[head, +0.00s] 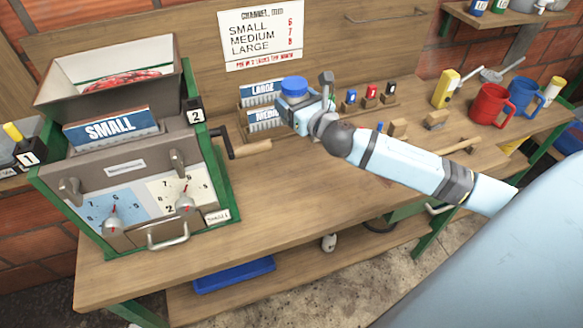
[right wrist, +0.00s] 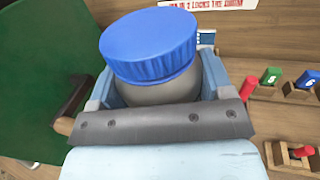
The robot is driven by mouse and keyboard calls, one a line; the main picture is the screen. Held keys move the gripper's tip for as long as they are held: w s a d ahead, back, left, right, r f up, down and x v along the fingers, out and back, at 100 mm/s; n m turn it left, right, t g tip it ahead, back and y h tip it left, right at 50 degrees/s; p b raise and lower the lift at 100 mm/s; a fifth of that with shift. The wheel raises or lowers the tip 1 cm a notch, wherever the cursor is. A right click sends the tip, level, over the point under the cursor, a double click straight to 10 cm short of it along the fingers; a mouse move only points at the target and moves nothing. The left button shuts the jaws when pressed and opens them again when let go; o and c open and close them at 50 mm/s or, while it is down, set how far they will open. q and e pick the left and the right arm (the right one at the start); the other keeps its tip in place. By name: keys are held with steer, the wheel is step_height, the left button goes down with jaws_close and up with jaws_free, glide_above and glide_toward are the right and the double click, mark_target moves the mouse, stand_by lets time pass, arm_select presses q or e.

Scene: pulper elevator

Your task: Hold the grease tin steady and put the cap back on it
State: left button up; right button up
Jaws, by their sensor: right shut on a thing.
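My right gripper (head: 296,112) is shut on the grease tin, up in front of the back board in the head view. In the right wrist view the tin's grey rounded body (right wrist: 172,91) sits between the two light-blue fingers. The ribbed blue cap (right wrist: 150,45) is on top of the grey body. The cap also shows in the head view (head: 294,86), just above the fingers. I cannot tell whether the cap is fully seated. The gripper hides the lower part of the tin. My left gripper is not in view.
The pulper machine (head: 150,170), with its crank handle (head: 250,151), stands on the left of the wooden bench (head: 290,195). Small coloured pegs in a rack (head: 370,100) are behind my right arm. Red (head: 490,105) and blue (head: 522,95) mugs stand at right. The bench front-middle is clear.

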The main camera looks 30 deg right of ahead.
step_height(320, 180, down, 16)
steer(key=b, duration=0.4)
step_height(320, 180, down, 4)
steer(key=shift+r+b, duration=0.1)
steer(key=shift+b, duration=0.8)
